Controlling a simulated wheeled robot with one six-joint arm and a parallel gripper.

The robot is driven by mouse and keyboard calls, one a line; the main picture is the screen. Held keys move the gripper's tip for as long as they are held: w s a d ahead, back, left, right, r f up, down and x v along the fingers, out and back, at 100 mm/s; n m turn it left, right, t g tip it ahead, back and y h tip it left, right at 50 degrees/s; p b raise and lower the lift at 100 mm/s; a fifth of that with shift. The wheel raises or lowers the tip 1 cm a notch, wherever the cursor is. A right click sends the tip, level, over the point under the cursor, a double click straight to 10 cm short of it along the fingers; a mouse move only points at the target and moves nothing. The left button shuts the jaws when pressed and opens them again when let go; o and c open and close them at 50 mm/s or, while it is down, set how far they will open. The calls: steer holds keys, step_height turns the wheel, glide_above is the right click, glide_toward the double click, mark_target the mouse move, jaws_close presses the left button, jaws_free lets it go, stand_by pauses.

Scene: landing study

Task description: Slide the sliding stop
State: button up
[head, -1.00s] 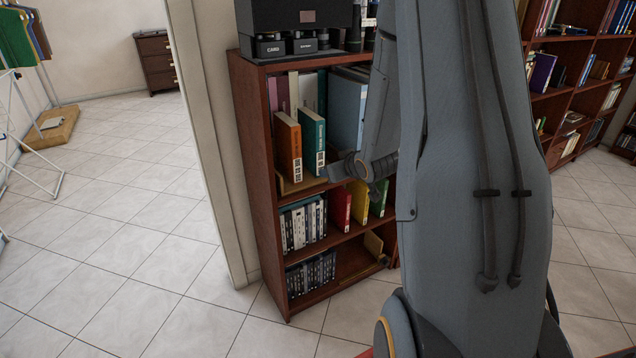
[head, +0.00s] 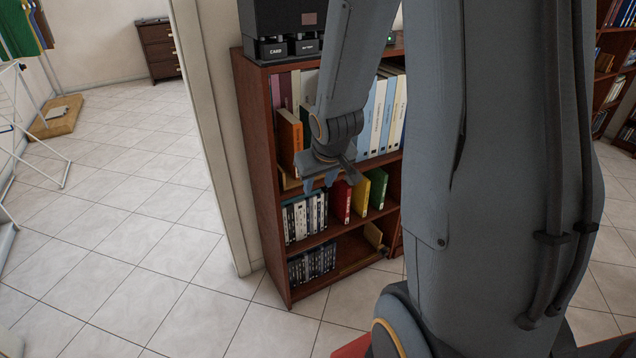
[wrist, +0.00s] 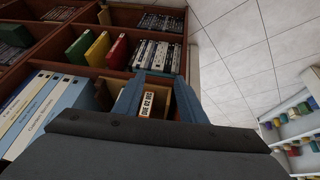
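My gripper (head: 321,184) is open, fingers pointing down in the head view, in front of that shelf. I cannot tell whether a finger touches the stop.
Blue and white binders (head: 384,110) stand right of my gripper. Another tan piece (head: 373,236) is on the bottom shelf.

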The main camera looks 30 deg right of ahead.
steer(key=shift+s+a+r+g, duration=0.15)
steer(key=shift+s+a, duration=0.2)
steer(key=shift+s, duration=0.1)
steer(key=shift+s+a+r+g, duration=0.15)
steer(key=shift+s+a, duration=0.15)
steer(key=shift+s, duration=0.15)
steer(key=w+d+f+t+b, duration=0.6)
steer(key=w+d+f+b, duration=0.25)
steer(key=w+d, duration=0.35)
steer(key=s+d+f+t+y+b, duration=0.1)
steer(key=d+f+t+y+b, duration=0.15)
steer(key=d+t+b, duration=0.65)
steer(key=w+g, duration=0.1)
steer(key=w, duration=0.6)
steer(key=shift+w+d+f+n+g+h, duration=0.2)
steer(key=shift+d+n+g+h, duration=0.1)
steer(key=shift+d+g+h, duration=0.1)
jaws_close()
